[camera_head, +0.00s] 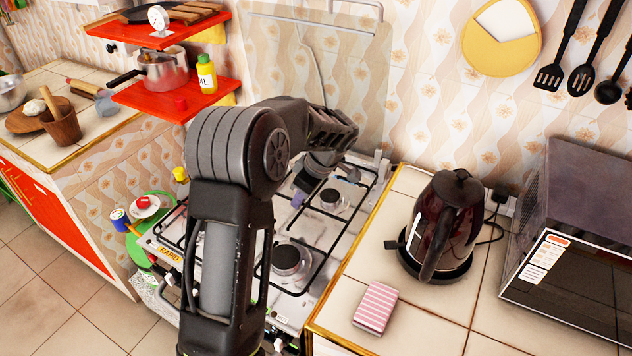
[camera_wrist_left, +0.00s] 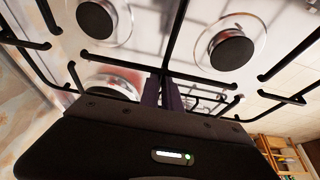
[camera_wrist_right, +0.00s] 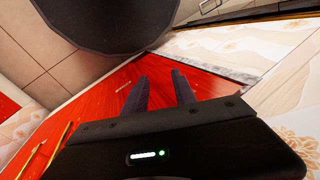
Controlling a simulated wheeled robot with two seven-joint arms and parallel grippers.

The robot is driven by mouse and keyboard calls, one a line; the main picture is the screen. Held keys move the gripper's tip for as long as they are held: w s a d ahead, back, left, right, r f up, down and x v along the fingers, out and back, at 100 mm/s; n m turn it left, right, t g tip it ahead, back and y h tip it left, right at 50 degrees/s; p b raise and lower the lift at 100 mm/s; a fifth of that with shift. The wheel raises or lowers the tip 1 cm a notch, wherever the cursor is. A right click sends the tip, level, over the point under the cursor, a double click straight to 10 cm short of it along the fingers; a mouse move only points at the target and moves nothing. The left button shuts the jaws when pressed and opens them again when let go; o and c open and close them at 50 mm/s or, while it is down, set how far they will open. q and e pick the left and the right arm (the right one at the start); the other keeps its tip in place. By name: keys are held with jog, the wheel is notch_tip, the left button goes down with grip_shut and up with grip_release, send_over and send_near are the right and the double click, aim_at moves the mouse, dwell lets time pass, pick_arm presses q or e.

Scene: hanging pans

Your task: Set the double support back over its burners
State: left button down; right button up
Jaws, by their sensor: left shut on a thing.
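The double support is a black wire rack; its bar (camera_wrist_left: 115,68) runs between my left fingers in the left wrist view. My left gripper (camera_head: 301,194) is over the stove and shut on this bar. Two burners with dark caps show in the head view, a front one (camera_head: 286,259) and a rear one (camera_head: 331,197). Burners also show beyond the bars in the left wrist view (camera_wrist_left: 232,52). My arm hides much of the stove, and I cannot tell how far the rack stands above it. My right gripper (camera_wrist_right: 163,90) is open and empty, outside the head view.
A kettle (camera_head: 440,225), a pink striped sponge (camera_head: 375,307) and a microwave (camera_head: 570,245) stand on the counter right of the stove. Red shelves (camera_head: 150,100) hang at the back left. A raised glass lid (camera_head: 345,70) stands behind the stove.

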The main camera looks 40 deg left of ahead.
aim_at(297, 223)
pick_arm(q)
jog(key=shift+r, duration=0.15)
jog(key=shift+f, duration=0.2)
dwell(0.3)
jog(key=shift+f+b, duration=1.15)
jog(key=shift+f, duration=1.6)
jog(key=shift+f+b, duration=0.4)
jog(key=shift+b, duration=0.2)
jog(key=shift+f, duration=0.1)
jog(key=c, duration=1.5)
grip_release()
jog(key=shift+f, duration=0.1)
